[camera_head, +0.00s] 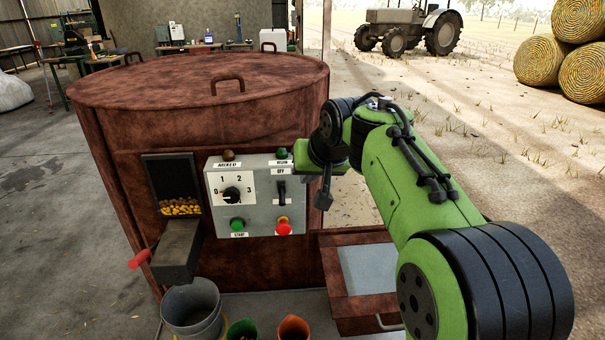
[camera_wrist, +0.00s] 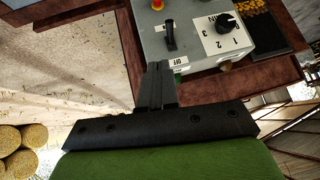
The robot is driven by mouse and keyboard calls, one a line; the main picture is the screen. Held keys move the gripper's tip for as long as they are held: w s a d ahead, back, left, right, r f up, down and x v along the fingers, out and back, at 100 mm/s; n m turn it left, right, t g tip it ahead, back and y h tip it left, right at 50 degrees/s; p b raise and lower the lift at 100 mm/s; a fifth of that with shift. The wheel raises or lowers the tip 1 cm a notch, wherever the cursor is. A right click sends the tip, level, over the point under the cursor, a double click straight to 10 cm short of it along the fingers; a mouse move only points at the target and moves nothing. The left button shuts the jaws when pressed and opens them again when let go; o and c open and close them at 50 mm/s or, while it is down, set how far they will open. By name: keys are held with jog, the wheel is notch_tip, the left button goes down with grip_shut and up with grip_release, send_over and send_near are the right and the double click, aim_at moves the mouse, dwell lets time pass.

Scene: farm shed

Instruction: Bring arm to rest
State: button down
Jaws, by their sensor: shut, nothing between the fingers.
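My green arm reaches in from the right in the head view. My gripper (camera_head: 323,198) is at the right edge of the grey control box (camera_head: 258,220), its fingers pointing down. In the wrist view the gripper fingers (camera_wrist: 155,85) lie together with nothing between them, beside the box (camera_wrist: 185,50). I cannot tell whether they touch it. The box bears a dial (camera_head: 232,195), a black lever switch (camera_head: 282,188) by an OFF label, a green button (camera_head: 237,225) and a red button (camera_head: 284,228).
A rusty brown drum machine (camera_head: 200,85) carries the box. A chute (camera_head: 178,250) with a red handle hangs over a grey bucket (camera_head: 191,310). Green and orange pots stand at the bottom. A brown-framed bin (camera_head: 360,318) is below my arm. Hay bales (camera_head: 540,60) and a tractor are far off.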

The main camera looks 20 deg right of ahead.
jog(key=s+f, duration=0.3)
jog(key=s, duration=0.7)
jog(key=s+a+f+n+g, duration=0.1)
jog(key=s+f, duration=0.3)
jog(key=s, duration=0.6)
jog(key=s+a+f+g, duration=0.1)
jog(key=s+f, duration=0.2)
jog(key=s, duration=0.8)
jog(key=shift+f+h+p, duration=0.2)
jog(key=shift+h+p, duration=0.2)
